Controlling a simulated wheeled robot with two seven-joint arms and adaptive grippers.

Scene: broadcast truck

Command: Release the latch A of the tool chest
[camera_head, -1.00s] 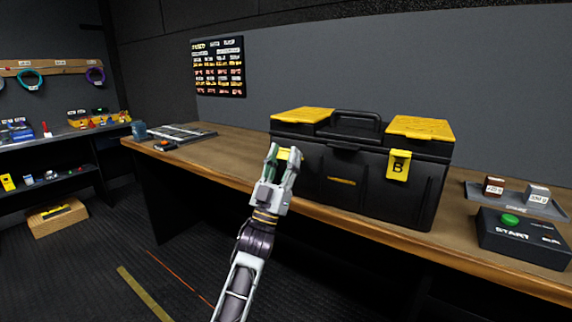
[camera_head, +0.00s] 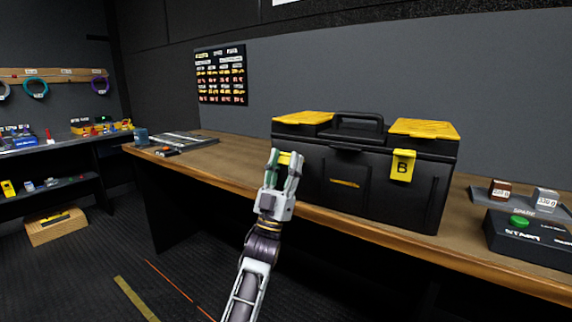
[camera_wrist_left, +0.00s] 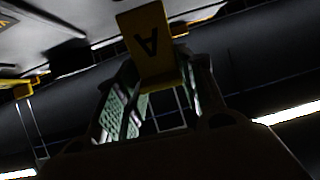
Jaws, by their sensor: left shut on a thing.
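The black tool chest (camera_head: 335,185) with yellow lid corners stands on the wooden bench. Its yellow latch B (camera_head: 403,166) hangs on the right of the front face. Latch A (camera_wrist_left: 147,42), a yellow tab with a black letter, shows in the left wrist view between my left fingers. In the head view only a bit of its yellow shows between the fingertips. My left gripper (camera_head: 285,160) is at the chest's front left, shut on latch A; it also shows in the left wrist view (camera_wrist_left: 155,105). My right gripper is in neither view.
On the bench (camera_head: 235,158), a black START box (camera_head: 528,236) with a green button and a tray with small labelled blocks (camera_head: 545,199) lie to the right. Bench between is clear.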

